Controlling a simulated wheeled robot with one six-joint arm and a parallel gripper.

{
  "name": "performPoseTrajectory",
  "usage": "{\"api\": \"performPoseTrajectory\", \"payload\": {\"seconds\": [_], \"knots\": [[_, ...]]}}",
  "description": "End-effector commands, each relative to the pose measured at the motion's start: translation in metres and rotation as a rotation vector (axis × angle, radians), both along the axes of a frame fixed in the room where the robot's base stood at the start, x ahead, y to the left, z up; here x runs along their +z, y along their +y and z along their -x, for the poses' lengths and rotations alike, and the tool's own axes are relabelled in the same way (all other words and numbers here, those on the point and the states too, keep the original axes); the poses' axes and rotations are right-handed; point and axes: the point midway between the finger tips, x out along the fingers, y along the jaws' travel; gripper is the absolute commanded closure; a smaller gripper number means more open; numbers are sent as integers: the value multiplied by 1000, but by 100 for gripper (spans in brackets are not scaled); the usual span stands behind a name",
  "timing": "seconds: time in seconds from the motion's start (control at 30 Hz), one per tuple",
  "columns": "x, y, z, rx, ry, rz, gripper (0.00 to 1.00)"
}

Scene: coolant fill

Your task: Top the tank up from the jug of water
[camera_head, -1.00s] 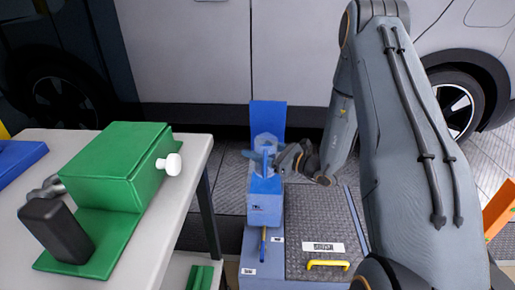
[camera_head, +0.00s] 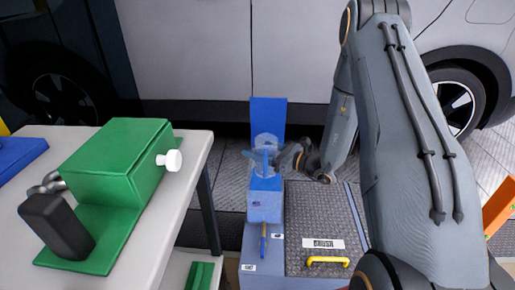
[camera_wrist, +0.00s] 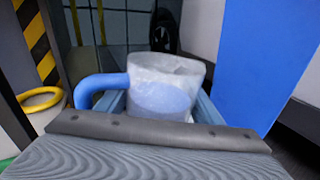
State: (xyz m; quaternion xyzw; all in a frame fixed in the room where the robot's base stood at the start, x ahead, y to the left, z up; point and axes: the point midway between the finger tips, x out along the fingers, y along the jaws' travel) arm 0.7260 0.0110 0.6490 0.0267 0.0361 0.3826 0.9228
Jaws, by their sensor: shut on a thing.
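The jug (camera_head: 265,143) is translucent with a blue handle and is held above the blue tank (camera_head: 264,206). In the wrist view the jug (camera_wrist: 170,70) shows a pale clouded wall, a bluish patch low inside, and its blue handle (camera_wrist: 88,88) at the left. My gripper (camera_head: 277,160) is shut on the jug, reaching it from the right in the head view. The exact grip is hidden. The jug looks close to upright; I cannot tell whether water is running. The tank's opening and level are not clear.
A tall blue panel (camera_head: 268,115) stands behind the jug. A dark ribbed cover with a yellow handle (camera_head: 328,261) lies right of the tank. A pale table (camera_head: 190,150) at left carries a green box (camera_head: 120,160). A white vehicle (camera_head: 190,50) stands behind.

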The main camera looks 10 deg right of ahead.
Motion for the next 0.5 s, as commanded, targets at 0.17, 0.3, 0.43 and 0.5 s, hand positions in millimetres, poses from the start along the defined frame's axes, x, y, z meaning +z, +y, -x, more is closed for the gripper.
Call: {"api": "performPoseTrajectory", "payload": {"seconds": [0.17,0.3,0.43,0.5], "knots": [[-2,0,0,0,10,-4,78],[-3,0,1,0,18,-7,78],[-5,0,1,0,27,-10,78],[-6,0,1,0,32,-12,78]]}}
